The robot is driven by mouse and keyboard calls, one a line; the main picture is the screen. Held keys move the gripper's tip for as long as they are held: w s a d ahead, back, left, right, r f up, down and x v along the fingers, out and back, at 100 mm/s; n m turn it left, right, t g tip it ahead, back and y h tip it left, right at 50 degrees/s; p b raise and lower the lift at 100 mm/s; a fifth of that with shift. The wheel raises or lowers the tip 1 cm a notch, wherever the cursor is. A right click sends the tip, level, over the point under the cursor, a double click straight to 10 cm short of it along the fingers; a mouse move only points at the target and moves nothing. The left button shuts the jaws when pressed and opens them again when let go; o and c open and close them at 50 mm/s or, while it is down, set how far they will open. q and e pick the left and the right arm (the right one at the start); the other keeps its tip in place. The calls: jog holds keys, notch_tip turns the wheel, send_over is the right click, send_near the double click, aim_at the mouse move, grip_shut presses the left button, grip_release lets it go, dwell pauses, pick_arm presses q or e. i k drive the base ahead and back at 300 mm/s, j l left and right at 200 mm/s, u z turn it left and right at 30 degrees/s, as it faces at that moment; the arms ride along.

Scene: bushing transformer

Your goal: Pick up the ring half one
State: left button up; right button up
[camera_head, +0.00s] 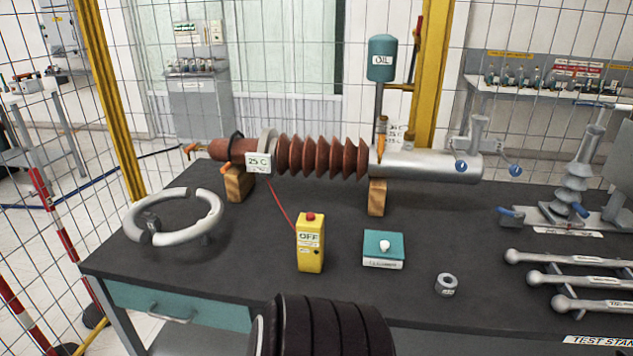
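A pale grey ring in two halves lies at the left end of the dark table. Its left half (134,212) curves along the far left side, and its right half (211,222) curves round the right and front. Gaps between the halves show at the back and at the front left, where there is a small bracket. I cannot tell which half is called one. Neither of my grippers is in view.
A brown ribbed bushing (322,156) lies across wooden blocks (377,197) behind. A yellow OFF box (310,245), a teal book-like box (383,250) and a small metal ring (446,285) stand in front. Grey rods (570,281) lie right. The table (190,275) is clear before the ring.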

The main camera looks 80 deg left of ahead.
aim_at(136, 235)
jog(key=u, duration=3.75)
jog(key=i+j+z, duration=0.3)
jog(key=i+j, duration=0.2)
jog(key=i+j+z, duration=0.25)
jog(key=i+j, duration=0.15)
jog(key=j, duration=0.2)
